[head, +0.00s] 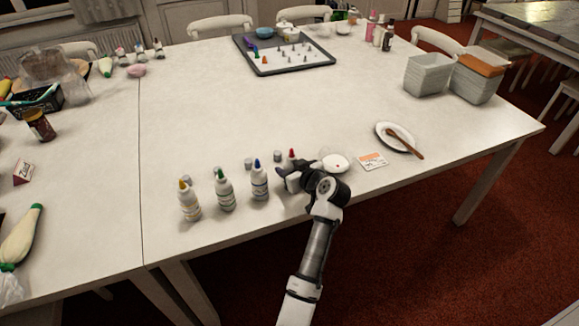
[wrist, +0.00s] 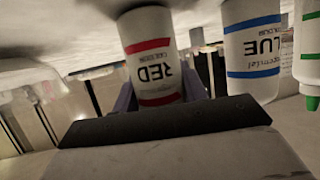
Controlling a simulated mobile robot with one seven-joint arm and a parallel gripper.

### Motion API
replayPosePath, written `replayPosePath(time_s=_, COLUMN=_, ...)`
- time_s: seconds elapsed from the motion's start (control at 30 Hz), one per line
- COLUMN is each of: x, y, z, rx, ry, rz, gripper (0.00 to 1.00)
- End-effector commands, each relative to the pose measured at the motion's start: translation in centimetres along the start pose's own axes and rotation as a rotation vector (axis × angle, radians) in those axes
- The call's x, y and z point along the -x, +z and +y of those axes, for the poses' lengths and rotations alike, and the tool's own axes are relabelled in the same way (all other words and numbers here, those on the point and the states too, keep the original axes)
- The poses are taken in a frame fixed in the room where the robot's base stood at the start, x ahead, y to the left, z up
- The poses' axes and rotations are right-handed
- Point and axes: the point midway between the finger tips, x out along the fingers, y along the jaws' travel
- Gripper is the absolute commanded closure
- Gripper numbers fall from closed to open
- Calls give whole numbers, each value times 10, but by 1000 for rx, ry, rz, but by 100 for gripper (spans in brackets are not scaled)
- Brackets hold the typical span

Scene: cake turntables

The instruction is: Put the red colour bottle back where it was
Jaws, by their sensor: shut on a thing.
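The red colour bottle shows in the head view only as its red cap and neck (head: 292,155), just behind my gripper (head: 290,177), which hides its body. In the wrist view, which is upside down, the red bottle (wrist: 150,50) stands between my fingers with its RED label facing the camera. My gripper is shut on it. The bottle looks upright, with its base at or close to the tabletop; I cannot tell if it touches. The blue bottle (head: 259,181), green bottle (head: 225,190) and yellow bottle (head: 189,201) stand in a row to its left.
A small white dish (head: 335,165) with a red spot lies close to my gripper's right. Beyond it are a card (head: 373,161) and a plate (head: 382,130) with a wooden utensil (head: 405,143). Small grey pots (head: 277,157) stand behind the bottles. The table's middle (head: 260,110) is clear.

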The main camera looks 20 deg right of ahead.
Motion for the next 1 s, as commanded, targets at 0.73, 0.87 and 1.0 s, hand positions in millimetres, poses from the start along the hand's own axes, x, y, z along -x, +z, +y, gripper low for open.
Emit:
replayPosePath(time_s=0.73, x=-1, y=2, z=0, rx=1, ry=0, rz=1, gripper=36)
replayPosePath(time_s=0.87, x=2, y=-4, z=0, rx=1, ry=0, rz=1, gripper=36)
replayPosePath(time_s=1.0, x=23, y=1, z=1, rx=1, ry=5, rz=2, gripper=36)
